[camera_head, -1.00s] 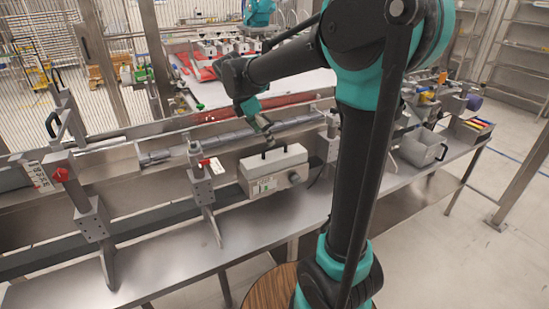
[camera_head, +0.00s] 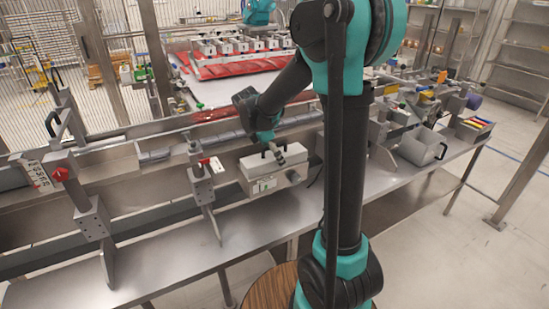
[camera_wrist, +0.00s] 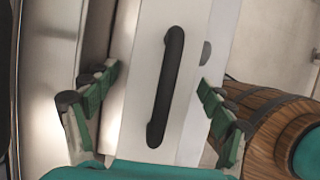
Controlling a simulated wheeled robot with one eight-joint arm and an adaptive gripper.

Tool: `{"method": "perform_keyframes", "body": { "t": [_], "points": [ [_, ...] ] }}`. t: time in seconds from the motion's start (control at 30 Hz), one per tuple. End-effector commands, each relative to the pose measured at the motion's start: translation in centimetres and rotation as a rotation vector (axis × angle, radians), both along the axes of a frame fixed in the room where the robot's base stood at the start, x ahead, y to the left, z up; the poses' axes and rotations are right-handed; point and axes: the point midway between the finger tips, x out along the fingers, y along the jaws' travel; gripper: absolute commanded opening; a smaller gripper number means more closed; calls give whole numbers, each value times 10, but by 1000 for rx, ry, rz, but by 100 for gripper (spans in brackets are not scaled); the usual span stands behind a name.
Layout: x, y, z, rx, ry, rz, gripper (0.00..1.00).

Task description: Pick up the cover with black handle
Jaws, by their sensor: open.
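The cover (camera_head: 258,168) is a pale grey lid with a black handle, sitting on a metal box on the steel bench in the head view. In the wrist view the black handle (camera_wrist: 166,86) runs almost upright down the middle of the white cover (camera_wrist: 137,80). My gripper (camera_head: 280,156) is over the cover in the head view, partly hiding the handle. In the wrist view my gripper (camera_wrist: 155,100) is open, with one green-padded finger on each side of the handle. The handle is between the fingers and apart from both. The exact height gap cannot be told.
A post with a red knob (camera_head: 204,162) stands left of the box. An open grey bin (camera_head: 420,146) and a tray of coloured items (camera_head: 474,128) are on the right. A rail runs behind the box. The bench front (camera_head: 180,258) is clear.

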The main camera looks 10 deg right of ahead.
Motion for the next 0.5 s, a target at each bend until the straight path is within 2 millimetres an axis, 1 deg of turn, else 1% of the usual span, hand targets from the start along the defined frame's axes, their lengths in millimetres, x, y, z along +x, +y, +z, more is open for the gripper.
{"method": "perform_keyframes", "body": {
  "t": [0.17,0.2,0.5],
  "points": [
    [0,0,0,0,0,0,83],
    [0,0,0,0,0,0,80],
    [0,0,0,0,0,0,43]
  ]
}}
